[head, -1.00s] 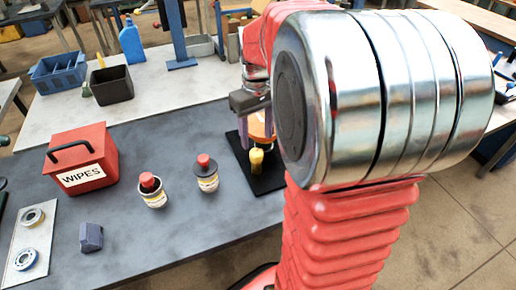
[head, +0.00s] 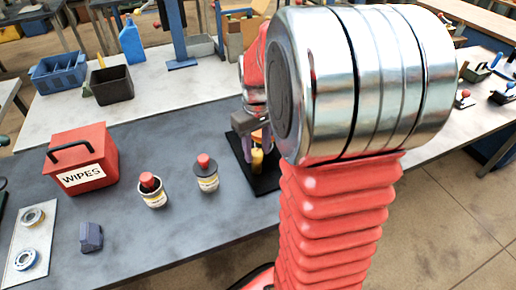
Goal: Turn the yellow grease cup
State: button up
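The yellow grease cup (head: 257,159) stands upright on a black mat (head: 264,183) on the dark bench, left of my red arm. My gripper (head: 251,135) is partly hidden behind my arm. Its grey and purplish fingers point down just above and behind the cup. A bit of an orange thing (head: 258,134) shows behind the fingers. I cannot tell whether the fingers touch the cup or how far apart they are.
Two small bottles with red caps, one (head: 151,190) and another (head: 206,173), stand left of the mat. A red WIPES box (head: 82,160), a grey block (head: 91,237) and a plate with rings (head: 24,255) lie farther left. The bench front is clear.

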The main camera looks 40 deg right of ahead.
jog(key=c, duration=0.6)
jog(key=shift+d, duration=0.25)
jog(key=shift+c, duration=0.3)
jog(key=shift+a, duration=0.15)
jog(key=shift+m, duration=0.4)
jog(key=m, duration=0.2)
jog(key=shift+a+m, duration=0.1)
jog(key=shift+m, duration=2.7)
